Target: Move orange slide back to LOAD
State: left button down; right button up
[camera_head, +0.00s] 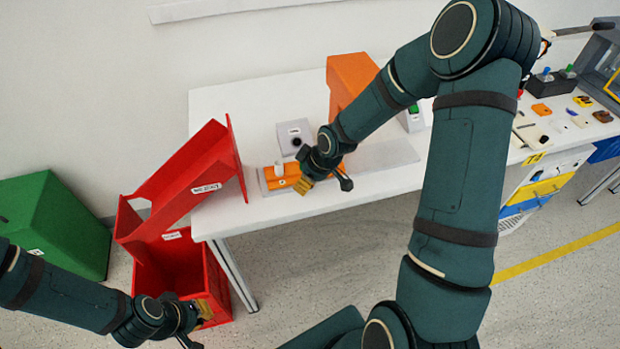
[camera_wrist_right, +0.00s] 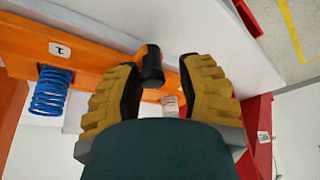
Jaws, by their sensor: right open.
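The orange slide (camera_head: 283,181) lies on a grey base near the front left of the white table. My right gripper (camera_head: 324,184) is at the slide's right end. In the right wrist view an orange bar (camera_wrist_right: 95,52) with a small white label crosses the upper part. A black-tipped knob (camera_wrist_right: 151,68) on it sits between the open yellow fingers of my right gripper (camera_wrist_right: 168,85), with a gap at the right finger. Contact at the left finger is unclear. LOAD lettering is not readable. My left gripper (camera_head: 196,326) looks open and empty at the lower left, beside the red bin.
A red chute (camera_head: 190,175) leans from the table's left side above a red bin (camera_head: 219,285). A grey box (camera_head: 293,137) and an orange chute (camera_head: 350,75) stand behind the slide. A green bin (camera_head: 50,225) stands at far left. A blue spring (camera_wrist_right: 50,92) hangs beside the orange bar.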

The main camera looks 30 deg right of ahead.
jog(key=shift+d, duration=0.15)
jog(key=shift+s+d+r, duration=0.15)
jog(key=shift+r, duration=0.4)
jog(key=v, duration=1.1)
